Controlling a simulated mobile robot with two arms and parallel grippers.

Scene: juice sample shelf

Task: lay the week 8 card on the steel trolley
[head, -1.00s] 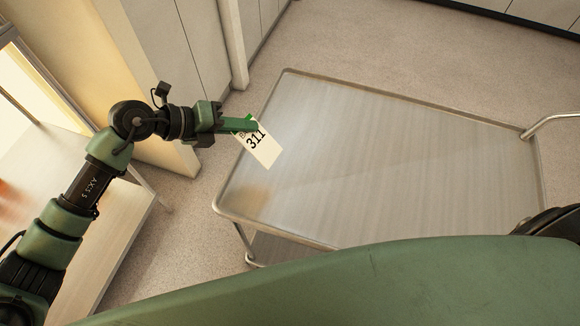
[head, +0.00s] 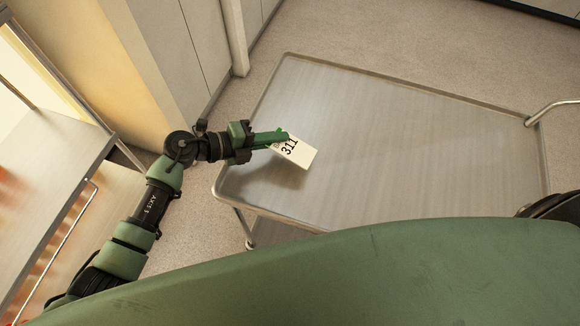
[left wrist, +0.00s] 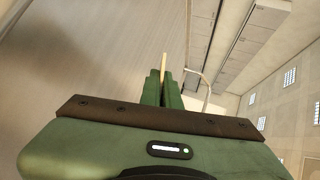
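A white card (head: 298,152) with large dark digits that look like 311 hangs over the left part of the steel trolley (head: 400,150). Any week mark on it is too small to read. My left gripper (head: 281,137) is shut on one end of the card, and the rest sticks out past the fingertips. In the left wrist view the card (left wrist: 164,62) shows edge-on as a thin pale strip between the green fingers (left wrist: 163,85). The card appears to be above the trolley top, apart from it. My right gripper is not in view.
The trolley top is bare, with a raised rim and a push handle (head: 552,112) at the right. A shelf unit (head: 50,150) stands at the left. Pale cabinets (head: 195,50) stand behind the trolley's left side.

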